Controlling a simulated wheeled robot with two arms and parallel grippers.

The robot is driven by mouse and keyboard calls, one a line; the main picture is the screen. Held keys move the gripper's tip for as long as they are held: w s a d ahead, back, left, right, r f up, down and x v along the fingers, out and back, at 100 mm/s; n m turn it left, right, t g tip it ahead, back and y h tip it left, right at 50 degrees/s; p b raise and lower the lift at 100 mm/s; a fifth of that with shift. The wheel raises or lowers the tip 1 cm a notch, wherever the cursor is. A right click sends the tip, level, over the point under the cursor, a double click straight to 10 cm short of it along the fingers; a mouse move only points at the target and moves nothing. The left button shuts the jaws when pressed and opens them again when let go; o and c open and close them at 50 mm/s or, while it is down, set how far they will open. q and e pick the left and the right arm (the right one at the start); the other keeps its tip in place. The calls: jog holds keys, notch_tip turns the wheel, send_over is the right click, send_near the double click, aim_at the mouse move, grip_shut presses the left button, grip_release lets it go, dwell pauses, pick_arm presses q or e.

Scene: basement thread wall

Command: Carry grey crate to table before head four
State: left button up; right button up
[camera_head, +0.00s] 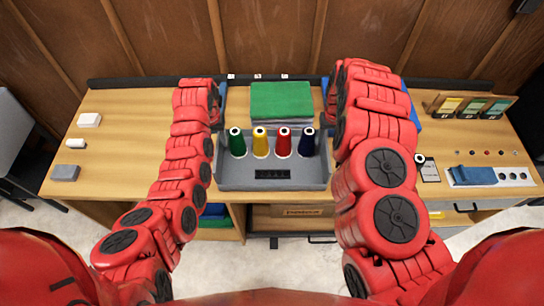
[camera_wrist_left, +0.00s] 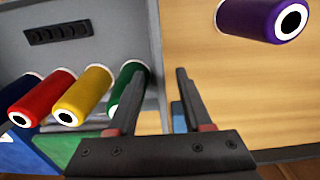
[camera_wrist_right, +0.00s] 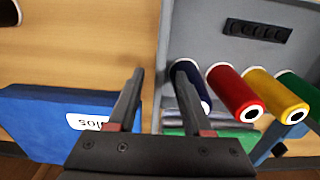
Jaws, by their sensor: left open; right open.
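The grey crate (camera_head: 235,180) stands on the wooden table, level, at the middle front. It holds a green cone (camera_head: 237,143), a yellow cone (camera_head: 260,143), a red cone (camera_head: 283,143) and a navy cone (camera_head: 307,143). My left gripper (camera_wrist_left: 156,70) is open, its fingers on either side of the crate's side wall line, near the green cone. My right gripper (camera_wrist_right: 160,72) is open in the same way at the opposite side wall, near the navy cone. Neither is closed on the wall; contact cannot be told. My forearms hide the fingertips in the head view.
A folded green cloth (camera_head: 282,102) lies behind the crate. A blue labelled block (camera_wrist_right: 55,122) lies outside the right wall. A purple cone (camera_wrist_left: 262,18) stands outside the left wall.

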aim_at(325, 149)
pick_arm(q)
notch_tip(325, 149, down, 4)
jog(key=shift+f, duration=0.2)
pick_arm(e)
notch_tip(325, 149, down, 5)
jog(key=shift+s+d+r, duration=0.1)
jog(key=shift+d+r, duration=0.05)
jog(key=shift+r, duration=0.05)
pick_arm(q)
jog(key=shift+f, duration=0.4)
pick_arm(e)
jog(key=shift+f, duration=0.35)
pick_arm(q)
grip_shut()
pick_arm(e)
grip_shut()
